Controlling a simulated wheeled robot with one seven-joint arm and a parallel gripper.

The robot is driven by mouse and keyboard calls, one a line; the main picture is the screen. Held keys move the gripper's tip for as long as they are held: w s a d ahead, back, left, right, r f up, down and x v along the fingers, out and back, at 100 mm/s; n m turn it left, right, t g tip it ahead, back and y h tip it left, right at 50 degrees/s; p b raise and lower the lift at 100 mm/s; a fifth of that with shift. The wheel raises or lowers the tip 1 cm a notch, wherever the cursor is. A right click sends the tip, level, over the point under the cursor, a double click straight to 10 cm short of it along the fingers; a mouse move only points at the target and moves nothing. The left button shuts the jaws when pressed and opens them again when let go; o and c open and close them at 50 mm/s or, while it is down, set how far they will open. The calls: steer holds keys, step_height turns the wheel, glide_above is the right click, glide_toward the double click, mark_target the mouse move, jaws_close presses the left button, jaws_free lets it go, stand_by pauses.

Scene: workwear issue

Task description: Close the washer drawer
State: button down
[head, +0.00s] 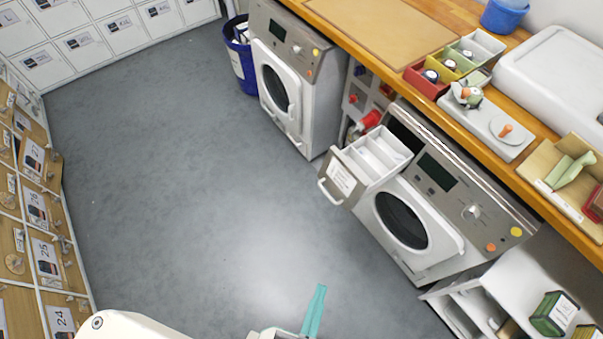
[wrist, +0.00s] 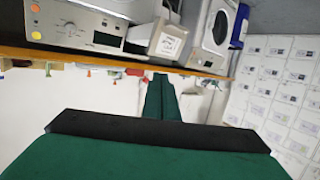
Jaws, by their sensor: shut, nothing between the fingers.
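The washer drawer (head: 342,177) is pulled out from the upper left of the nearer washer (head: 437,200). It has a grey front with a white label and a handle, and white compartments behind. In the wrist view the drawer (wrist: 168,43) shows at the top centre, its label facing me, with the washer (wrist: 85,25) to its left. My gripper (head: 320,289) shows at the bottom of the head view as a teal finger, below and left of the drawer and apart from it. In the wrist view my gripper (wrist: 160,78) is shut and empty, its green fingers together.
A second washer (head: 290,75) stands further back, with a blue bin (head: 241,60) beside it. A wooden counter (head: 415,95) runs above both machines. Lockers (head: 40,190) line the left side. A white shelf unit (head: 470,305) stands at the lower right. The grey floor (head: 190,170) between is clear.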

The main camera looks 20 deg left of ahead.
steer(key=w+a+f+n+g+y, duration=0.1)
steer(key=w+a+f+n+g, duration=0.15)
steer(key=f+n, duration=0.35)
steer(key=w+a+f+n+g+y, duration=0.1)
steer(key=w+a+f+n, duration=0.3)
steer(key=f, duration=0.4)
steer(key=n+h, duration=1)
steer(key=n, duration=0.9)
glide_toward(328, 172)
steer(key=x, duration=0.6)
steer(key=shift+w+d+f, duration=0.1)
steer(key=shift+d+f, duration=0.05)
steer(key=shift+f, duration=0.05)
